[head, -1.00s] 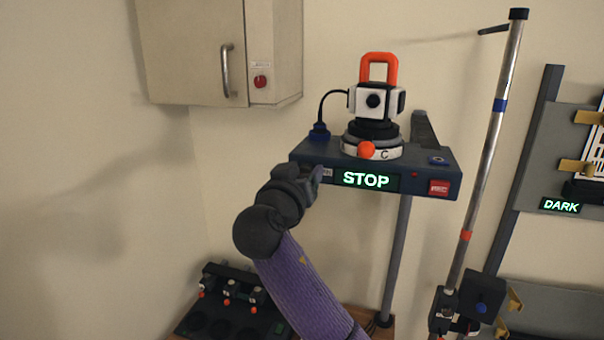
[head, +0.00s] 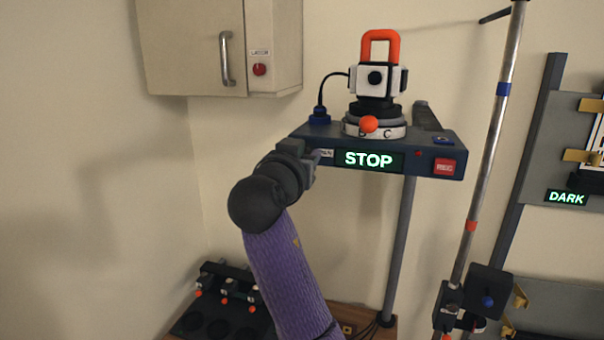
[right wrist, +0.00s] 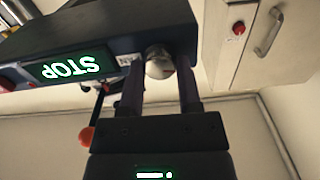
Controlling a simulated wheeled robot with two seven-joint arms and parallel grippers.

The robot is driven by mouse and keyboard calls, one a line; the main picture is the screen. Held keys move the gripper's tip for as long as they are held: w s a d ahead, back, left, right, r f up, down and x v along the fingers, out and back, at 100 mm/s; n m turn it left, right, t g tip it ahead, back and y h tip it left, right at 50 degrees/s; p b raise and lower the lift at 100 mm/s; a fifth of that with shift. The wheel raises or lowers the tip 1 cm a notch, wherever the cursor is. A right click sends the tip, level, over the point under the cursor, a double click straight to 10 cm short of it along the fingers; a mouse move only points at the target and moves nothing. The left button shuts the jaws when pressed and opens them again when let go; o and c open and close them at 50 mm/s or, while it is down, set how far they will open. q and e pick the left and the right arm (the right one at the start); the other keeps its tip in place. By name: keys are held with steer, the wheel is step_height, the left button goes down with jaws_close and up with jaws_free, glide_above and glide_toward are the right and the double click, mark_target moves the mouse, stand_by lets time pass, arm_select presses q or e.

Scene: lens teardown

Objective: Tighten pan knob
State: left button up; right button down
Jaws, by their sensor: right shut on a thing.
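The instrument head (head: 375,80) with an orange handle stands upright on a round lettered base on the dark shelf unit (head: 432,147), whose front display reads STOP. An orange ball (head: 369,124) sits at the front of that base. My right gripper (head: 312,160) is at the front left of the shelf, beside a small label left of the display. In the right wrist view, its two fingers (right wrist: 160,75) are on either side of a pale round knob (right wrist: 158,68), apparently the pan knob, and shut on it. The fingers hide part of it. My left gripper is not in view.
A wall cabinet (head: 190,50) with a bar handle and red button is at upper left. A metal pole (head: 482,160) stands right of the shelf. A black rack (head: 225,300) with small orange-tipped parts is low at left. A panel marked DARK (head: 567,197) is at right.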

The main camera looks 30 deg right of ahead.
steer(key=m+b, duration=0.8)
steer(key=m, duration=0.6)
steer(key=shift+f, duration=0.15)
steer(key=shift+m, duration=0.3)
stand_by(0.3)
steer(key=shift+c, duration=1.4)
jaws_free()
